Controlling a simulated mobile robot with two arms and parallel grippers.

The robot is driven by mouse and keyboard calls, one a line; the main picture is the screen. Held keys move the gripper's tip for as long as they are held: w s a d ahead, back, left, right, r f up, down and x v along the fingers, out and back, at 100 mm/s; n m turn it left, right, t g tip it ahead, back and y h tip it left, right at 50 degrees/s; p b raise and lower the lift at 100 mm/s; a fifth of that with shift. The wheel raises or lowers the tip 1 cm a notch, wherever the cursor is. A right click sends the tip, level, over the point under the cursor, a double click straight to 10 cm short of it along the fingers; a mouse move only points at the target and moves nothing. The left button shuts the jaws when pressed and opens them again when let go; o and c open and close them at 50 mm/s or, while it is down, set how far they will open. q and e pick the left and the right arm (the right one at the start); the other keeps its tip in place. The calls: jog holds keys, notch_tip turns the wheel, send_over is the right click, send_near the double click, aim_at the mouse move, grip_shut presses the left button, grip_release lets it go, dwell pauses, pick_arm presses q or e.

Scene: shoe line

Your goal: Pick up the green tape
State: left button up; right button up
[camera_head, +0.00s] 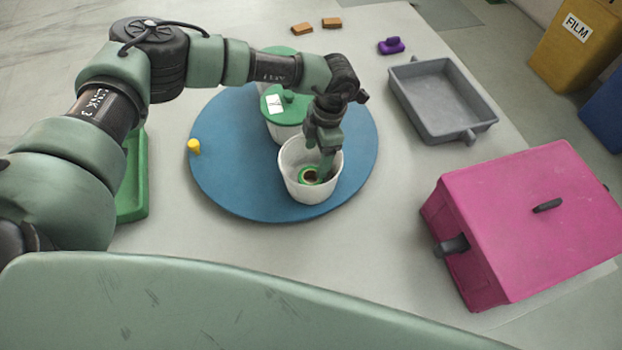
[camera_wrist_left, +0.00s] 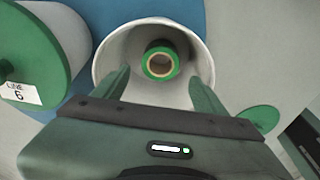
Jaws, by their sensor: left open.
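The green tape (camera_head: 308,175) is a small roll with a tan core, lying inside an open white tub (camera_head: 298,188) on a blue round turntable (camera_head: 230,185). In the left wrist view the tape (camera_wrist_left: 160,61) sits deep in the white tub (camera_wrist_left: 109,64). My left gripper (camera_head: 322,160) points down into the tub's mouth. In the left wrist view its fingers (camera_wrist_left: 160,88) are spread apart, with the tape beyond them and nothing between them. My right gripper is not in view.
A white tub with a green lid (camera_head: 288,103) stands just behind on the turntable, which has a yellow knob (camera_head: 194,146). A grey tray (camera_head: 440,100) and a pink box (camera_head: 530,220) stand to the right. A green tray (camera_head: 133,180) is partly hidden by my arm.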

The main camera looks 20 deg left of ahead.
aim_at(311, 177)
pick_arm(q)
jog(key=f, duration=0.5)
jog(key=s+a+f, duration=0.1)
jog(key=f, duration=0.2)
jog(key=shift+a+f, duration=0.1)
jog(key=shift+f, duration=0.75)
jog(key=c, duration=1.2)
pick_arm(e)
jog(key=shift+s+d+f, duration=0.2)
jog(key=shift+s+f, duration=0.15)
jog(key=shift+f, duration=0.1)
pick_arm(q)
jog(key=shift+r, duration=0.1)
